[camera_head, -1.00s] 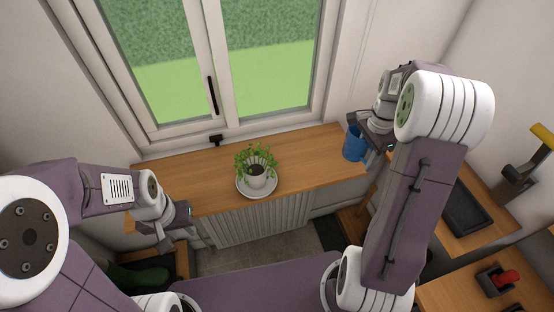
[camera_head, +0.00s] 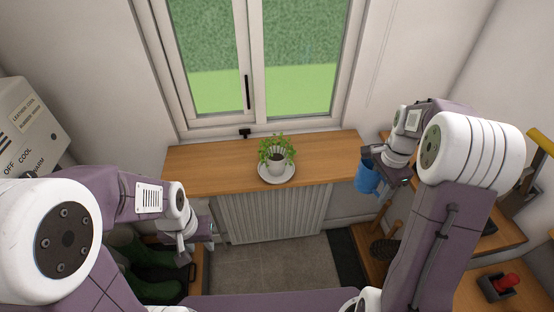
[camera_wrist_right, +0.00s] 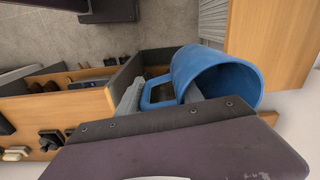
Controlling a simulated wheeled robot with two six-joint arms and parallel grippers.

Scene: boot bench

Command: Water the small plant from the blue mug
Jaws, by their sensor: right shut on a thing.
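The small plant (camera_head: 277,150) stands in a white pot (camera_head: 279,166) on a white saucer (camera_head: 277,179) on the wooden sill. My right gripper (camera_head: 376,158) is shut on the blue mug (camera_head: 367,178), which hangs in the air by the sill's right end, right of the plant. In the right wrist view the fingers of my right gripper (camera_wrist_right: 160,97) are at the handle of the mug (camera_wrist_right: 222,78); its contents are not visible. My left gripper (camera_head: 198,246) is low at the left, apart from the plant; its jaw opening is unclear.
The wooden sill (camera_head: 215,172) is otherwise bare, below a window with a black handle (camera_head: 247,92) and above a radiator (camera_head: 275,215). Green boots (camera_head: 150,260) are at lower left. A brush (camera_head: 384,248) and a red-knobbed item (camera_head: 503,282) are at right.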

